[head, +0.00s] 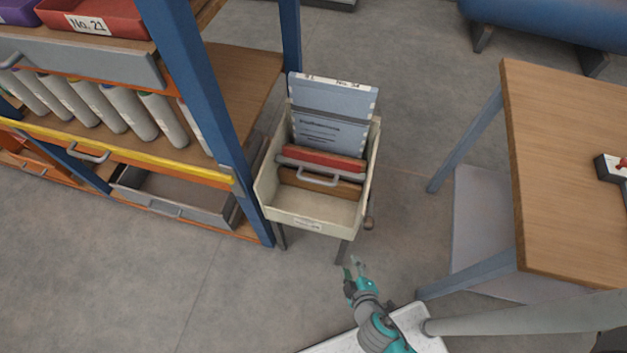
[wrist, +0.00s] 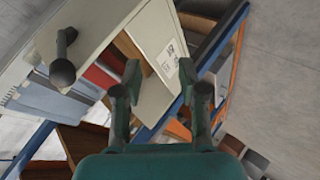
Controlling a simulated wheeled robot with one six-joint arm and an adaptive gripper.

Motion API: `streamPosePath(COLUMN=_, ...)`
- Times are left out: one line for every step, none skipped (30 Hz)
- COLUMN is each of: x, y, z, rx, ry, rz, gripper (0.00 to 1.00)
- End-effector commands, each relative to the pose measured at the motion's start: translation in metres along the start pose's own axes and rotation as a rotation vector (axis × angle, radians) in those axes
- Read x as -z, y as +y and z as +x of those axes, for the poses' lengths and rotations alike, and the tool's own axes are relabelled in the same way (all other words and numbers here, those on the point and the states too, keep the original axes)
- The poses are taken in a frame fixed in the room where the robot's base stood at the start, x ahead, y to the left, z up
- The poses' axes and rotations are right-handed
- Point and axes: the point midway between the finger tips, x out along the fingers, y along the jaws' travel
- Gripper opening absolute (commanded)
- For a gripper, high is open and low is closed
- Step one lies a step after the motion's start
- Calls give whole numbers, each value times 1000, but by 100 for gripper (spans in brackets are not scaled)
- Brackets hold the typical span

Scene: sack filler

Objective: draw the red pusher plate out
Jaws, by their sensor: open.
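The red pusher plate (head: 325,158) stands crosswise inside a cream bin (head: 290,217), with a grey bar handle (head: 317,180) on its front. Blue-grey cards or sheets (head: 333,100) stand upright behind it. In the wrist view the red plate (wrist: 103,74) shows tilted inside the bin, partly hidden by a finger. My gripper (head: 354,261) is in front of and below the bin, apart from it and from the plate. In the wrist view my gripper (wrist: 160,72) has its two fingers spread with nothing held between them.
A dark knob (head: 369,223) sticks out on the bin's right side. A blue-framed shelf (head: 200,90) with an open grey drawer (head: 170,195) stands close on the left. A wooden table (head: 565,170) stands on the right. Bare floor lies between bin and table.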

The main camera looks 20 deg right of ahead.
Motion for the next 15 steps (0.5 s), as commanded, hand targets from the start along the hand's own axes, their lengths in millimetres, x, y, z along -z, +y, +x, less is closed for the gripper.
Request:
streamPosePath(x=9, y=2, z=20, rx=-27, ry=-18, rz=-47, gripper=41)
streamPosePath(x=13, y=3, z=30, rx=-45, ry=-34, rz=-75, gripper=41)
streamPosePath(x=18, y=6, z=42, rx=-72, ry=-54, rz=-112, gripper=41)
streamPosePath(x=23, y=8, z=51, rx=-92, ry=-68, rz=-138, gripper=41)
streamPosePath(x=29, y=10, z=59, rx=-115, ry=-83, rz=-163, gripper=41)
streamPosePath(x=37, y=14, z=70, rx=-145, ry=-101, rz=-196, gripper=41)
streamPosePath(x=44, y=17, z=77, rx=-170, ry=-115, rz=-219, gripper=41)
streamPosePath(x=51, y=20, z=84, rx=-195, ry=-127, rz=-241, gripper=41)
streamPosePath(x=62, y=24, z=93, rx=-230, ry=-144, rz=-268, gripper=41)
streamPosePath(x=71, y=28, z=99, rx=-258, ry=-155, rz=-288, gripper=41)
streamPosePath(x=80, y=31, z=104, rx=-286, ry=-167, rz=-307, gripper=41)
streamPosePath(x=92, y=36, z=110, rx=-324, ry=-181, rz=-330, gripper=41)
streamPosePath(x=102, y=39, z=113, rx=-351, ry=-191, rz=-346, gripper=41)
streamPosePath(x=111, y=43, z=116, rx=-378, ry=-199, rz=-359, gripper=41)
streamPosePath(x=123, y=47, z=119, rx=-412, ry=-210, rz=-376, gripper=41)
